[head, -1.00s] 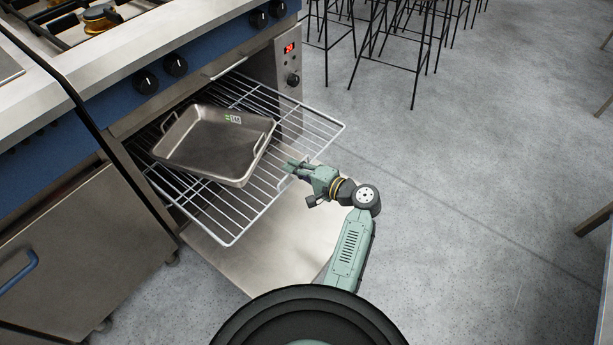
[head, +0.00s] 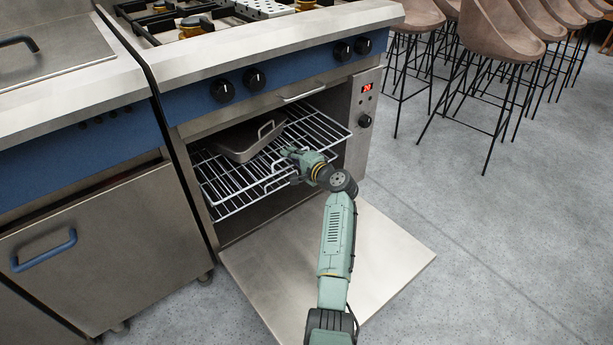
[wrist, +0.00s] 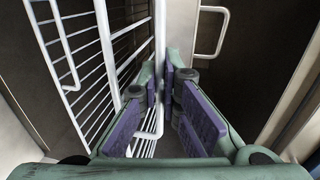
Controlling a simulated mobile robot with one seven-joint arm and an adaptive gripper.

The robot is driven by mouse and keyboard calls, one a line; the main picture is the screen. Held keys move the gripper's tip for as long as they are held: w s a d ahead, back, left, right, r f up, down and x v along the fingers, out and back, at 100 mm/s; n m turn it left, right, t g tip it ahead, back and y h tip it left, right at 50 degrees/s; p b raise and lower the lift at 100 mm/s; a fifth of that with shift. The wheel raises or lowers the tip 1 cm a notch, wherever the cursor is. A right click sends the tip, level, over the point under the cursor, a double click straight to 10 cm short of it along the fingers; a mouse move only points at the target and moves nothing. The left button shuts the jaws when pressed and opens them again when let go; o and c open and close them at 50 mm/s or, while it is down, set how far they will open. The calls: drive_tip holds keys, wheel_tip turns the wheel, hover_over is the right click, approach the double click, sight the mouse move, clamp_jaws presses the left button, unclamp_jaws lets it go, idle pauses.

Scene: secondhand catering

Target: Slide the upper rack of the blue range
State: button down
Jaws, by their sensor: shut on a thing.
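The blue range (head: 300,71) stands at the left with its oven open. Its upper wire rack (head: 232,182) is mostly inside the oven, with its front part showing at the opening. A grey metal pan (head: 244,143) lies on the rack, its rear part hidden inside the oven. My gripper (head: 296,164) is at the rack's front edge, right of its middle. In the wrist view, my gripper (wrist: 168,92) is shut on a white bar of the rack (wrist: 104,45), which runs between the purple-padded fingers.
The oven door (head: 375,250) is folded down below the rack, under my arm. A steel cabinet with a blue handle (head: 42,250) stands to the left. Brown bar stools (head: 505,40) stand at the back right. The grey floor on the right is clear.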

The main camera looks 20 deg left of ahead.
sight(280, 146)
drive_tip(key=b+x, duration=0.1)
drive_tip(key=x, duration=0.3)
drive_tip(key=r+b+x, duration=0.1)
drive_tip(key=shift+w+a+f+b, duration=0.1)
drive_tip(key=shift+w+a+b, duration=0.15)
drive_tip(key=shift+a+b, duration=0.15)
drive_tip(key=shift+w+a, duration=0.35)
drive_tip(key=shift+a, duration=0.05)
drive_tip(key=shift+r, duration=0.25)
drive_tip(key=shift+w+a, duration=0.1)
drive_tip(key=c, duration=1.8)
unclamp_jaws()
drive_tip(key=shift+a+f, duration=0.1)
